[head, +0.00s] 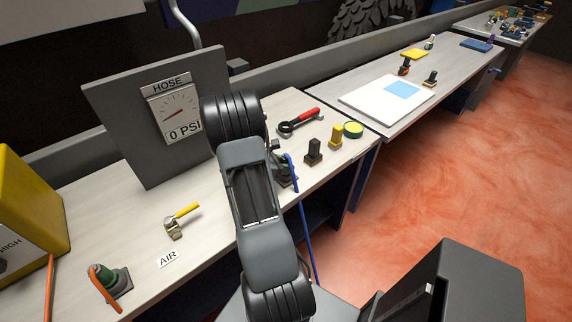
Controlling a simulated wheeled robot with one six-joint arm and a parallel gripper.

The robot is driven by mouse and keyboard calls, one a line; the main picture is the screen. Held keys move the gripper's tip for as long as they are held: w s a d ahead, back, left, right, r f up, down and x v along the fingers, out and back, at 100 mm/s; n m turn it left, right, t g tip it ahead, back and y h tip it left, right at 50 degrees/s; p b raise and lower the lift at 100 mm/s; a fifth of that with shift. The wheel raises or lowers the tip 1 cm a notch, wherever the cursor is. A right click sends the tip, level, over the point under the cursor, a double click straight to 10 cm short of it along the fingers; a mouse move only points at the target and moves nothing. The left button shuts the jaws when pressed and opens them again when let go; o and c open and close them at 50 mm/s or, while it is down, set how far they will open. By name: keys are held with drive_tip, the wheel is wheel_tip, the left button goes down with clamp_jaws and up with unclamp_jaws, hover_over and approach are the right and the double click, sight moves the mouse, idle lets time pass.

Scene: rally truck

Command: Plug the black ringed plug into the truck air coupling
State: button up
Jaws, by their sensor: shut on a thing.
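My arm crosses the middle of the head view and hides most of my gripper. A small dark part (276,147) at the arm's right edge may belong to it; its jaws and what lies between them are hidden. Beside it on the bench is a dark stand (286,177) with a blue hose (305,235) hanging over the front edge. I cannot make out the black ringed plug there. A brass fitting (174,230) with a yellow lever (187,211) stands behind the AIR label (168,259) and appears to be the air coupling. Nothing shows in its mouth.
A gauge panel (120,105) reading 0 PSI stands behind the fitting. A stand with an orange-hosed plug (110,281) is at the front left, a yellow box (28,215) beyond it.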

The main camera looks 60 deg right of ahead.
sight(282, 157)
drive_tip(key=shift+r, duration=0.5)
wheel_tip(282, 157, up, 2)
drive_tip(key=shift+r+b, duration=0.15)
drive_tip(key=shift+b, duration=0.25)
drive_tip(key=s+a+r, duration=0.1)
drive_tip(key=a+r, duration=0.2)
drive_tip(key=a, duration=0.1)
drive_tip(key=a+r, duration=0.3)
drive_tip(key=a, duration=0.2)
drive_tip(key=s+a+r, duration=0.1)
drive_tip(key=a+r, duration=0.2)
drive_tip(key=a, duration=0.1)
drive_tip(key=shift+s+a+r+b, duration=0.35)
drive_tip(key=shift+a, duration=0.05)
drive_tip(key=shift+r, duration=0.2)
drive_tip(key=shift+r+p, duration=2.6)
drive_tip(key=shift+p, duration=0.2)
